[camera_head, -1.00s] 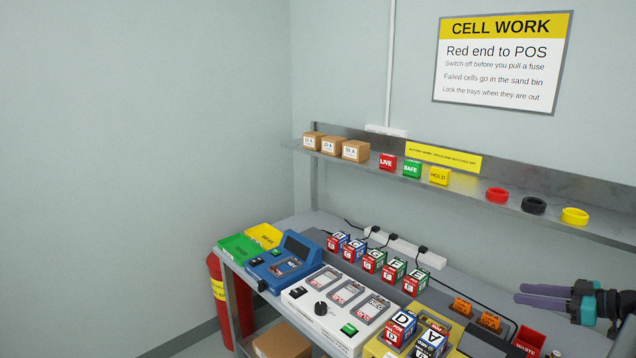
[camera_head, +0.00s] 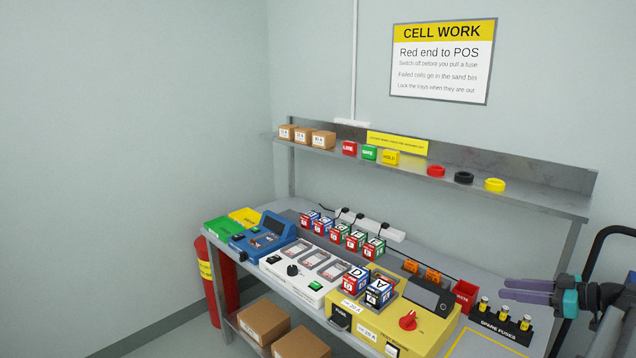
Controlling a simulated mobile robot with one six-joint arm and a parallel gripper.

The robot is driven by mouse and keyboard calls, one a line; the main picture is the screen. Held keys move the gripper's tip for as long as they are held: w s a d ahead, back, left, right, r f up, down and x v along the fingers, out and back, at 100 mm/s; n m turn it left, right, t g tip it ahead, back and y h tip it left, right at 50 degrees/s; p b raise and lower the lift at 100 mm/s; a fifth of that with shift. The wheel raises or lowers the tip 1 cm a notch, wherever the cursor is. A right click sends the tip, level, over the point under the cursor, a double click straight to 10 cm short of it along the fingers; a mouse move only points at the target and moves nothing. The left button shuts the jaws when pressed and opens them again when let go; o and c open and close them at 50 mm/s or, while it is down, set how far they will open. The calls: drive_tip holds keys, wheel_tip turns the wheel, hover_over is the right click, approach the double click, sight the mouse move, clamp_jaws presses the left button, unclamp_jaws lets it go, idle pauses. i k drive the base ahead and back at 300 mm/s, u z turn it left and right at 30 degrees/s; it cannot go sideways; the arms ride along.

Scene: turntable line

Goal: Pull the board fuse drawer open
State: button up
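The yellow board unit (camera_head: 375,324) stands at the front of the bench, with a grey screen and a red knob (camera_head: 408,320) on top. A dark panel marked FUSE (camera_head: 341,318) is on its left front and looks closed; its details are small. A white switch-like block (camera_head: 392,350) is lower on its front. My gripper (camera_head: 506,290) is at the right, above the bench and well apart from the board. Its two purple fingers point left with a gap between them and nothing held.
Lettered cell blocks (camera_head: 380,291) stand beside the board's screen. The white charger (camera_head: 300,276) and blue tester (camera_head: 262,240) are to the left. A red waste bin (camera_head: 465,296) and spare fuse rack (camera_head: 502,323) are to the right. A shelf (camera_head: 470,188) runs above.

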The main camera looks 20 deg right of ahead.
sight(342, 317)
drive_tip(key=k, duration=1.1)
